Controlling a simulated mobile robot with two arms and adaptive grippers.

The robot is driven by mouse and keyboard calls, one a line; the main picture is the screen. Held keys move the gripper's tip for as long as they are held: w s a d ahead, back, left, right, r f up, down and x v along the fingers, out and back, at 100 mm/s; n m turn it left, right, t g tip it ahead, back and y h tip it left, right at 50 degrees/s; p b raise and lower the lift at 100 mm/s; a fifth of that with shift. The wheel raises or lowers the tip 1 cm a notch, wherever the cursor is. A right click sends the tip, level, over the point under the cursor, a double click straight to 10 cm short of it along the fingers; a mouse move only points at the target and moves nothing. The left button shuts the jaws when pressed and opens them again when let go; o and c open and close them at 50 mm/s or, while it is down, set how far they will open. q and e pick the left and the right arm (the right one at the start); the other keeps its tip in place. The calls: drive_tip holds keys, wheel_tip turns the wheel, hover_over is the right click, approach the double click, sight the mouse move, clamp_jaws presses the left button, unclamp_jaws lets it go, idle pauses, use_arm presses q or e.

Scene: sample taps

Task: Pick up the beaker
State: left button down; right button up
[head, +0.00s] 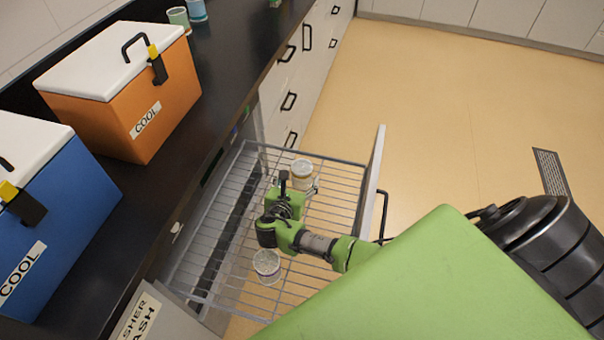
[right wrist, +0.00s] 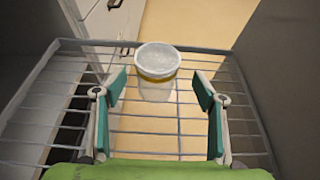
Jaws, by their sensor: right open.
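A clear beaker with a yellowish band (head: 302,171) stands upright in the pulled-out wire rack (head: 344,170), near its far end. It also shows in the right wrist view (right wrist: 158,64), just beyond and between the fingertips. My right gripper (head: 299,188) is open and reaches over the rack toward this beaker. In the right wrist view its two teal fingers (right wrist: 160,88) are spread wide with nothing clamped; whether they touch the beaker is unclear. A second clear beaker (head: 267,263) stands in the rack nearer to me, behind the gripper. My left gripper is out of view.
An orange cooler (head: 172,103) and a blue cooler (head: 72,212) stand on the black counter (head: 214,95). Small cups (head: 178,17) stand at its far end. The rack's front panel (head: 371,190) stands upright at right. The floor (head: 430,110) beyond is clear.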

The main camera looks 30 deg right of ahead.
sight(302, 170)
drive_tip(key=shift+w+d+f, duration=0.1)
drive_tip(key=shift+w+d, duration=0.05)
drive_tip(key=shift+w+d+f, duration=0.15)
drive_tip(key=shift+w+d, duration=0.35)
drive_tip(key=shift+w, duration=0.05)
drive_tip(key=x, duration=0.3)
drive_tip(key=shift+w+f+b, duration=0.1)
drive_tip(key=shift+w+b, duration=0.05)
drive_tip(key=shift+b, duration=0.25)
drive_tip(key=shift+w+d, duration=0.1)
drive_tip(key=shift+w, duration=0.05)
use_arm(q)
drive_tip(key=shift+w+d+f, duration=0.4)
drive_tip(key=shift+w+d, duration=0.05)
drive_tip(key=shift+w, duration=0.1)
use_arm(e)
drive_tip(key=c, duration=1.1)
drive_tip(key=shift+c, duration=0.2)
